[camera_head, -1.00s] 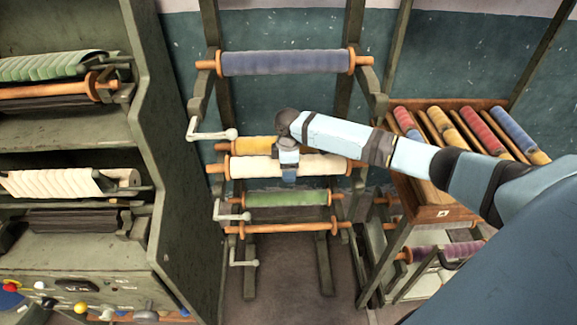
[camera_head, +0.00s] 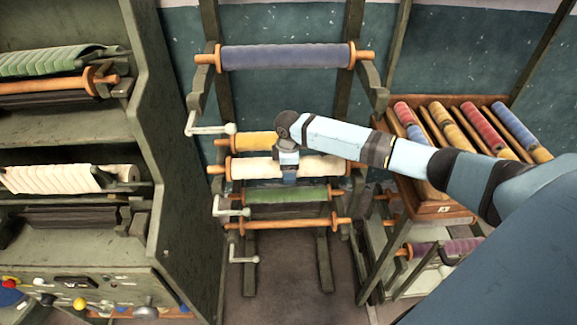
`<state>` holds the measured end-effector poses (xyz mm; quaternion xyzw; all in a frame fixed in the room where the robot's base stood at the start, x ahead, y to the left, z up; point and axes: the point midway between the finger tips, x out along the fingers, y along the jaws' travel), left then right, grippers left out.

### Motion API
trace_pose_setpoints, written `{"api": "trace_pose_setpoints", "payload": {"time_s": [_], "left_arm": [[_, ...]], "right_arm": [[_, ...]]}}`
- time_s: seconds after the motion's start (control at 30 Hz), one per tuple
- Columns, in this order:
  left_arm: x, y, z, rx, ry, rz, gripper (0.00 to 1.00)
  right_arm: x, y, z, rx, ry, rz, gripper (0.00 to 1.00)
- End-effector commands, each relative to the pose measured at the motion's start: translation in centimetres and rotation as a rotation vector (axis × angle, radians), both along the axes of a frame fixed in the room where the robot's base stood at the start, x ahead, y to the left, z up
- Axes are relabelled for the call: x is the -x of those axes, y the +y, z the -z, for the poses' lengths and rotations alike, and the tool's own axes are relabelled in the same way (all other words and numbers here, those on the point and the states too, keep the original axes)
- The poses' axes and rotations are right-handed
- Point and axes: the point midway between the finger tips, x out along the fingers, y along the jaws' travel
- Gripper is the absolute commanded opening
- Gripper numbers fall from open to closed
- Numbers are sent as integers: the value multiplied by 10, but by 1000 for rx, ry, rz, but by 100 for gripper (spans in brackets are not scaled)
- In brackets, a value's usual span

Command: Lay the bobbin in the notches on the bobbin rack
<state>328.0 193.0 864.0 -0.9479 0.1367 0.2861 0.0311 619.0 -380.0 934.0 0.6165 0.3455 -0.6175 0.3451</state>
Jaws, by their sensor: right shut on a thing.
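The bobbin rack (camera_head: 370,88) stands in the middle, a dark green frame with side arms. My right gripper (camera_head: 288,178), seen from above and behind, is shut on a cream bobbin (camera_head: 325,168) with orange end flanges. The bobbin is about level, in front of the rack's middle. A yellow bobbin (camera_head: 255,142) shows partly behind it. My wrist and forearm hide part of both, and I cannot tell whether the cream bobbin touches any notch. A blue bobbin (camera_head: 287,57) lies across the top arms. A green bobbin (camera_head: 285,195) is lower down. My left gripper is not in view.
A bare orange spindle (camera_head: 285,224) lies below the green bobbin. White crank handles (camera_head: 212,129) stick out at the rack's left. A green machine cabinet (camera_head: 170,150) stands close on the left. A crate of coloured rolls (camera_head: 440,208) stands on the right, under my forearm.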

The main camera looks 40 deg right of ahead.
Motion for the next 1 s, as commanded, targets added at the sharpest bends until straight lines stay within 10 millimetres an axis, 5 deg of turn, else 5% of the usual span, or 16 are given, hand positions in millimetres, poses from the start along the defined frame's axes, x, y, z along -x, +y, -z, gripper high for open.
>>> {"api": "trace_pose_setpoints", "payload": {"time_s": [1.0], "left_arm": [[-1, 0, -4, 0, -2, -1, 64]], "right_arm": [[-1, 1, 10, -1, -3, -1, 28]]}}
